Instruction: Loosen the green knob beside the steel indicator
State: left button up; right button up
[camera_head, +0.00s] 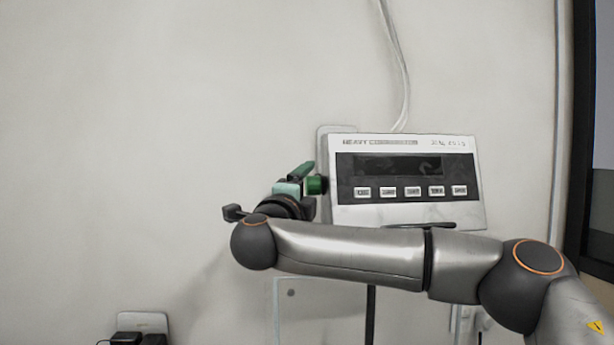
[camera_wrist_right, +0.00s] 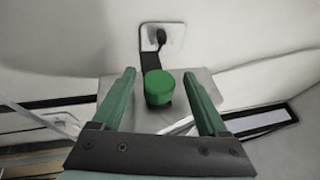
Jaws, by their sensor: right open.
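The steel indicator (camera_head: 405,178) is mounted on the wall, with a dark display and a row of buttons. The green knob (camera_head: 316,186) sits at its left side. In the right wrist view the round green knob (camera_wrist_right: 159,87) shows between the fingers, with a visible space on each side. My right gripper (camera_head: 304,180) has green fingers and is at the knob, partly hidden by its own wrist. In the wrist view my right gripper (camera_wrist_right: 160,92) is open and holds nothing. My left gripper is not in view.
A wall plate with black plugs (camera_head: 140,330) is at the lower left. A pale cable (camera_head: 400,70) runs up from the indicator. A dark-framed panel (camera_head: 592,140) stands at the right edge. The wall on the left is bare.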

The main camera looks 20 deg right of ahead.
jog(key=shift+w+d, duration=0.15)
jog(key=shift+w, duration=0.1)
grip_shut()
dwell(0.5)
